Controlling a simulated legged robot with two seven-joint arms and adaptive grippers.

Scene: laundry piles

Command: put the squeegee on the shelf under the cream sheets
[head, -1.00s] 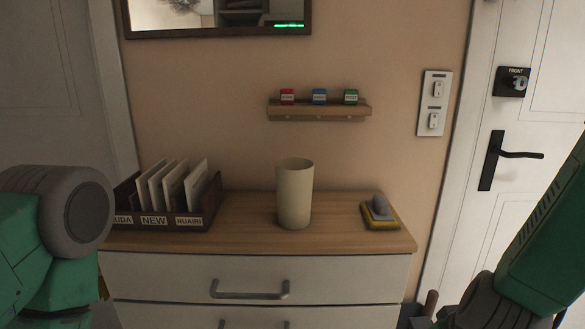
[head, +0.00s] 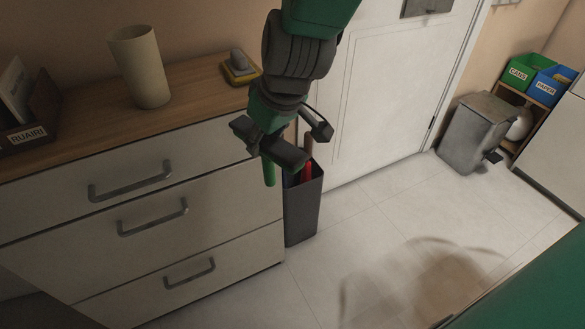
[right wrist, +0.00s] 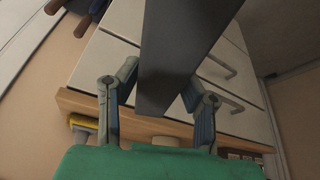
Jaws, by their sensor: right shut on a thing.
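My right gripper (head: 276,146) hangs in front of the dresser's right end, above a dark stand, pointing down. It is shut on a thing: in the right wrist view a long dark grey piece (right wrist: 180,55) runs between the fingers. In the head view a short green stub (head: 269,173) shows just below the gripper. This fits a squeegee, but its full shape is hidden by the gripper and the view angle. I see no cream sheets and no shelf with sheets. My left gripper is not in view.
The dark stand (head: 303,205) with a red handle (head: 306,171) is beside the dresser (head: 225,205). A grey pedal bin (head: 474,132) stands right. Floor between is clear.

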